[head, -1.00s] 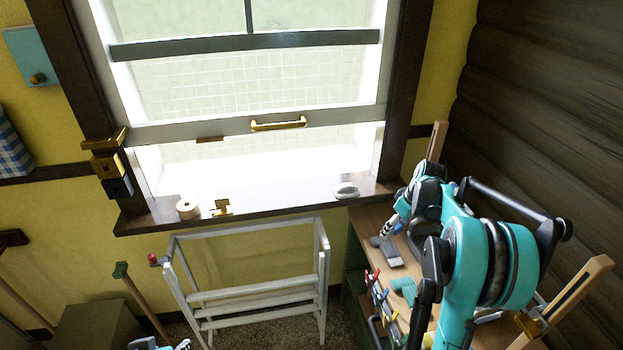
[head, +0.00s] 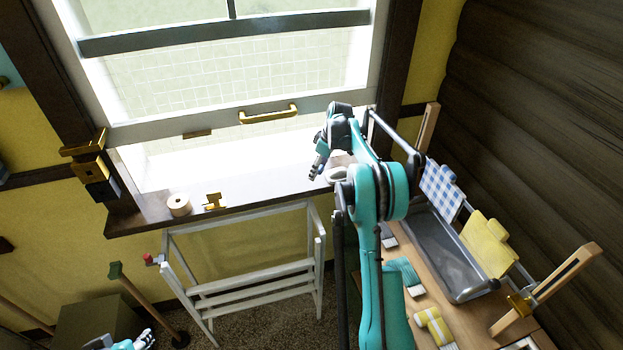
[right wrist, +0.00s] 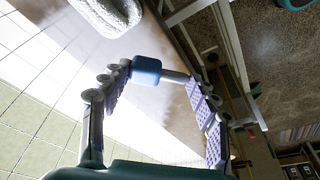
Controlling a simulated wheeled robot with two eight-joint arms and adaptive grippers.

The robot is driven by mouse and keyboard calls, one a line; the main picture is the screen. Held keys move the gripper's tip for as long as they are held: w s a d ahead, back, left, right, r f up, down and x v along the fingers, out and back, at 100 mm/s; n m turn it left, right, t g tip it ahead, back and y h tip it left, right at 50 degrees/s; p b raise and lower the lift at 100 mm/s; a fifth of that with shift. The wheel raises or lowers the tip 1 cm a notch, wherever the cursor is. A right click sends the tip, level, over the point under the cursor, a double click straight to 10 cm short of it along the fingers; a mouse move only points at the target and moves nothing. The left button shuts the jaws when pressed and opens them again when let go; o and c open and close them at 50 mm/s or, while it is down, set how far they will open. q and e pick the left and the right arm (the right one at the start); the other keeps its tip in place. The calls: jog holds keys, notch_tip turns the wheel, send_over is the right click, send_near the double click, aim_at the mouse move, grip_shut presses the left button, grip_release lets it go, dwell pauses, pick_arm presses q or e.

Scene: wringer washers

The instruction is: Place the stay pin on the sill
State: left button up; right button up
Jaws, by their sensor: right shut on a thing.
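The stay pin (right wrist: 147,71), with a blue head and a grey shaft, is held crosswise between the fingertips of my right gripper (right wrist: 158,82) in the right wrist view. In the head view my right gripper (head: 318,165) is over the right part of the dark wooden sill (head: 140,217), and the pin is too small there to make out clearly. The pale window ledge and sill also show behind the pin in the right wrist view. My left gripper (head: 144,340) is at the bottom left, small and partly cut off; its opening is unclear.
A thread spool (head: 179,204) and a brass piece (head: 213,201) stand on the sill's left part. A white coil (right wrist: 108,10) lies near my right gripper. The sash with its brass handle (head: 268,115) is raised. A white rack (head: 250,285) stands below. The sill's middle is clear.

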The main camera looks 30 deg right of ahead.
aim_at(309, 184)
jog(key=shift+w+a+f, duration=0.4)
jog(key=shift+w+f, duration=0.05)
jog(key=shift+w, duration=0.15)
jog(key=shift+w+a+f, duration=0.4)
jog(key=shift+w+f, duration=0.05)
jog(key=shift+w, duration=0.1)
notch_tip(309, 184, down, 4)
jog(key=shift+f+b, duration=0.1)
jog(key=shift+b, duration=0.3)
jog(key=o, duration=1.3)
jog(key=shift+c, duration=0.2)
